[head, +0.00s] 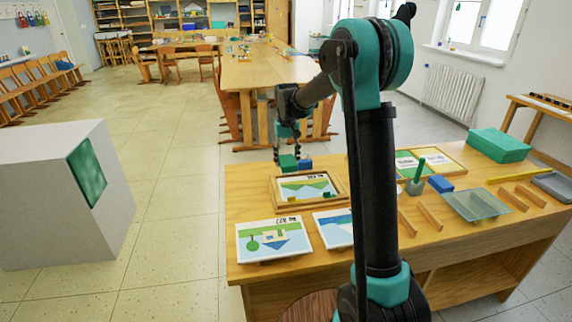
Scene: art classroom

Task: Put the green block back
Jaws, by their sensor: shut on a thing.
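My gripper (294,152) is in the head view near the back left of the wooden table (375,176). It points down and is shut on a green block (288,163). The green block is at the back edge of a wooden frame (344,190) that holds a landscape picture with green hills. I cannot tell whether the block touches the frame or is above it. A small blue block (306,164) is just right of the green block.
Two picture cards (274,241) lie in front of the frame; my arm partly hides the right one. A green box (499,145), a blue block (440,184), wooden strips (429,216) and a clear tray (476,206) are on the right. A grey cabinet (50,200) stands left.

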